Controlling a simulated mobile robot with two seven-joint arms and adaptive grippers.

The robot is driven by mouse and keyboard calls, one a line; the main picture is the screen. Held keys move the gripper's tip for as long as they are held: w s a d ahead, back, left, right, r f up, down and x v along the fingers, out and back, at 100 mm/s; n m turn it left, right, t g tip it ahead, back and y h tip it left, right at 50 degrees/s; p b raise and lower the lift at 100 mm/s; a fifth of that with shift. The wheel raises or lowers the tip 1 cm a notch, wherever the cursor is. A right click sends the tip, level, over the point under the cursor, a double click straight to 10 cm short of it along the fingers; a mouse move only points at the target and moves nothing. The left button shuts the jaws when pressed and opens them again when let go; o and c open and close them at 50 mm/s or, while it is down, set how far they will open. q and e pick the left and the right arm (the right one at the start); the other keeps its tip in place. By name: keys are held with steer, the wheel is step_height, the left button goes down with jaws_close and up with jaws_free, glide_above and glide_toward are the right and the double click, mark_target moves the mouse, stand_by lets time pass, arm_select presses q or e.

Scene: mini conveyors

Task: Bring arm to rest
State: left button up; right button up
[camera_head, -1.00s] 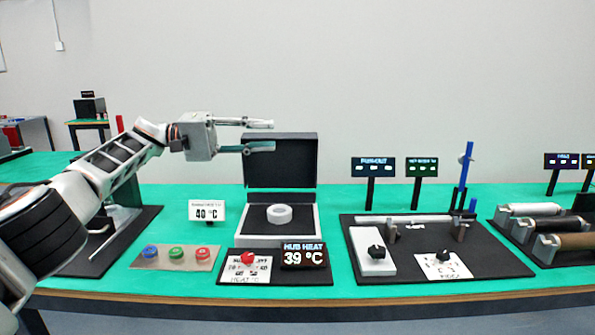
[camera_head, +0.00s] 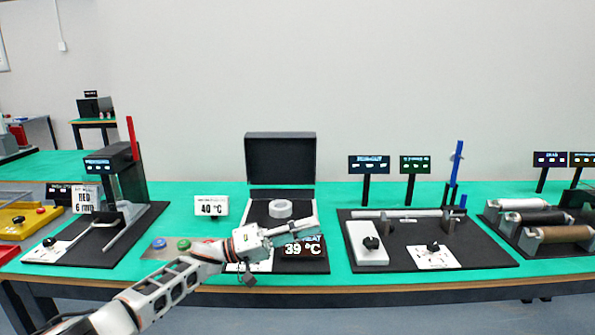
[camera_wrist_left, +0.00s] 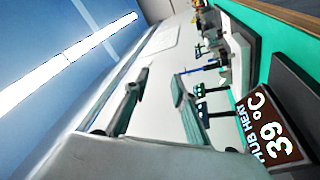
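My left arm reaches in from the bottom left of the head view. Its gripper (camera_head: 300,232) is low over the front of the green table, in front of the open heater box and partly over the "HUB HEAT 39 °C" display (camera_head: 302,252). In the left wrist view the two fingers of the gripper (camera_wrist_left: 158,88) stand apart with nothing between them. The same display (camera_wrist_left: 268,132) shows close by at the right of that view. I cannot tell the exact gap between gripper and display. My right gripper is in neither view.
The open black-lidded box (camera_head: 281,158) holds a white ring (camera_head: 280,208). A "40 °C" sign (camera_head: 210,206) stands left of it. A black press stand (camera_head: 122,175) is further left. A fixture with a long rod (camera_head: 398,214) and rollers (camera_head: 545,218) are at right.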

arm_select(q)
steer(key=s+a+f+n+t+y+p, duration=0.1)
steer(key=s+a+f+n+t+y, duration=0.1)
steer(key=s+f+t+y, duration=0.65)
steer(key=s+a+f+n+t+y+p, duration=0.1)
steer(key=s+a+f+n+t+p, duration=0.25)
steer(key=f, duration=1.05)
steer(key=s+a+f+m+g+y, duration=0.1)
steer(key=s+a+f+y, duration=0.2)
steer(key=s, duration=0.6)
steer(key=s+a+f+m+g+y, duration=0.2)
steer(key=s+a+f, duration=0.4)
steer(key=s+a, duration=0.2)
steer(key=s+a+f+m+g+y, duration=0.1)
steer(key=s+a+f+y, duration=0.2)
steer(key=s, duration=0.7)
steer(key=a+f, duration=0.2)
steer(key=a, duration=0.1)
steer(key=shift+s+f+m+y, duration=0.3)
steer(key=shift+s+m+y, duration=0.05)
steer(key=shift+s, duration=0.05)
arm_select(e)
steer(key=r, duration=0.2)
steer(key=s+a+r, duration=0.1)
